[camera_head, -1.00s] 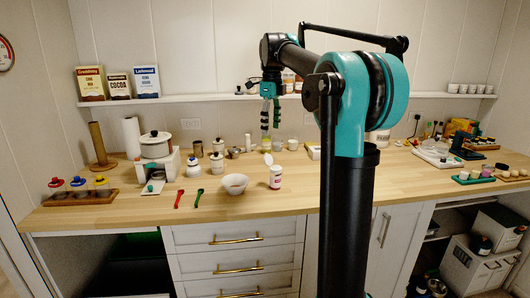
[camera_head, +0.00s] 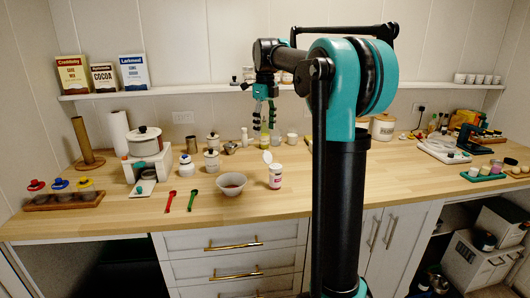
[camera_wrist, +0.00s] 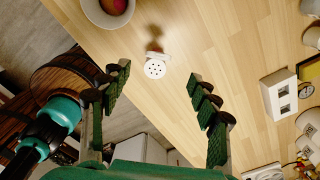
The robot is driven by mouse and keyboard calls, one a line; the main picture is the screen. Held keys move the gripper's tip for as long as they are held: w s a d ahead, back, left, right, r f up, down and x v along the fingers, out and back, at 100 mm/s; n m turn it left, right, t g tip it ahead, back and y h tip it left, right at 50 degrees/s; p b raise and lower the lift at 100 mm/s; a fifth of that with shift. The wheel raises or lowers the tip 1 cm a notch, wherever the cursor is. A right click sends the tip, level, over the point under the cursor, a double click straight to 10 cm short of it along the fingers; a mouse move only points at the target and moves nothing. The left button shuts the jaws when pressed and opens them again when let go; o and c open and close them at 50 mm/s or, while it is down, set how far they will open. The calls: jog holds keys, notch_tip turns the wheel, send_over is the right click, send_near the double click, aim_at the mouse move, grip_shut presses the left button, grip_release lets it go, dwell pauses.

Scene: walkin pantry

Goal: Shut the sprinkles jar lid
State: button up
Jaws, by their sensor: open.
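The sprinkles jar (camera_head: 275,178) is a small white jar with a red label, upright on the wooden counter. Its white lid (camera_head: 267,157) stands raised at the jar's upper left, open. In the wrist view the jar's white top with dark holes (camera_wrist: 155,70) faces the camera, between and beyond my fingers; the lid is not clear there. My gripper (camera_head: 265,128) hangs fingers down, above the counter and apart from the jar. In the wrist view my gripper (camera_wrist: 160,95) has its green fingers wide apart with nothing between them.
A white bowl (camera_head: 231,189) stands just left of the jar, with red and green spoons (camera_head: 193,200) further left. Lidded canisters (camera_head: 212,163) stand behind the bowl. Small cups (camera_head: 291,140) are behind the jar. The counter in front of the jar is clear.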

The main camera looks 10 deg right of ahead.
aim_at(265, 152)
notch_tip(265, 152, down, 10)
jog(key=shift+f, duration=0.1)
jog(key=shift+c, duration=0.5)
jog(key=c, duration=1.1)
jog(key=shift+s, duration=0.1)
